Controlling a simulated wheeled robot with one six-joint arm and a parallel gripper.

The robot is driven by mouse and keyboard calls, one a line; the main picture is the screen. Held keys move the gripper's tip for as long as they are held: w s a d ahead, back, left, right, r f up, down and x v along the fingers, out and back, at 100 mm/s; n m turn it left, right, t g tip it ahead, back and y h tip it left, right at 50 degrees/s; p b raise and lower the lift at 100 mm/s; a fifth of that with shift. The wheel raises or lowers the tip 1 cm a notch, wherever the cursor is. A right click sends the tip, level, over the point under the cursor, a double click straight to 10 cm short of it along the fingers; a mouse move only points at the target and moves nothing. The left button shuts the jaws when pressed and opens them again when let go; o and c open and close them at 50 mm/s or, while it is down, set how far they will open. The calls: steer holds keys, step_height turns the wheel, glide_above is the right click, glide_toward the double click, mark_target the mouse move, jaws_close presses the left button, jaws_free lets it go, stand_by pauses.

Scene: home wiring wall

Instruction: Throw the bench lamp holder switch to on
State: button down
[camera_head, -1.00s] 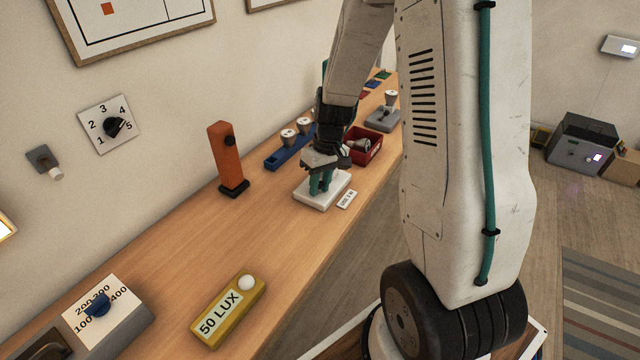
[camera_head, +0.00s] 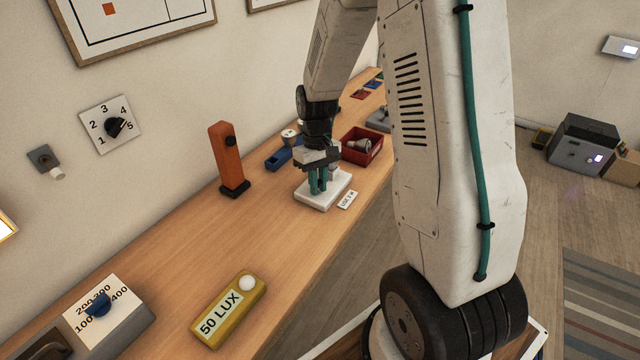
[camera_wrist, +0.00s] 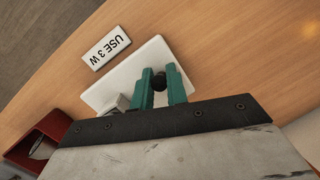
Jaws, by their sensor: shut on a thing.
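The bench lamp holder has a white base (camera_head: 332,198) on the wooden bench, with a "USE 3 W" label (camera_wrist: 105,47) beside it. A small dark switch knob (camera_wrist: 159,81) shows above the base in the wrist view. My gripper (camera_head: 318,184) is over the base, its teal fingers on either side of the knob and shut on it. A pale grey part (camera_wrist: 117,105) of the holder shows beside the fingers. In the head view the fingers hide the knob, and I cannot tell the switch's setting.
A red bin (camera_head: 375,153) with a bulb in it stands behind the holder. A blue rack (camera_head: 278,160) and an orange post (camera_head: 228,158) stand further left. A yellow "50 LUX" box (camera_head: 229,312) and a dial box (camera_head: 110,318) are nearer. The bench between is clear.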

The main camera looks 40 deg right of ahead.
mark_target(309, 189)
steer(key=g, duration=0.1)
steer(key=w+g+h, duration=0.1)
steer(key=g, duration=0.2)
steer(key=shift+w+a+h, duration=0.3)
steer(key=shift+w, duration=0.05)
steer(key=shift+w+a+f+m+g+h, duration=0.15)
steer(key=shift+w+g+h, duration=0.1)
steer(key=shift+g, duration=0.45)
steer(key=shift+w+m+g+h, duration=0.1)
steer(key=shift+g+h, duration=0.1)
steer(key=shift+g, duration=0.5)
steer(key=shift+w+a+f+m+g+h, duration=0.15)
steer(key=shift+w+g+h, duration=0.1)
steer(key=shift+g, duration=0.45)
steer(key=shift+r, duration=0.1)
steer(key=c, duration=1.7)
jaws_free()
steer(key=v, duration=0.8)
steer(key=shift+f, duration=0.2)
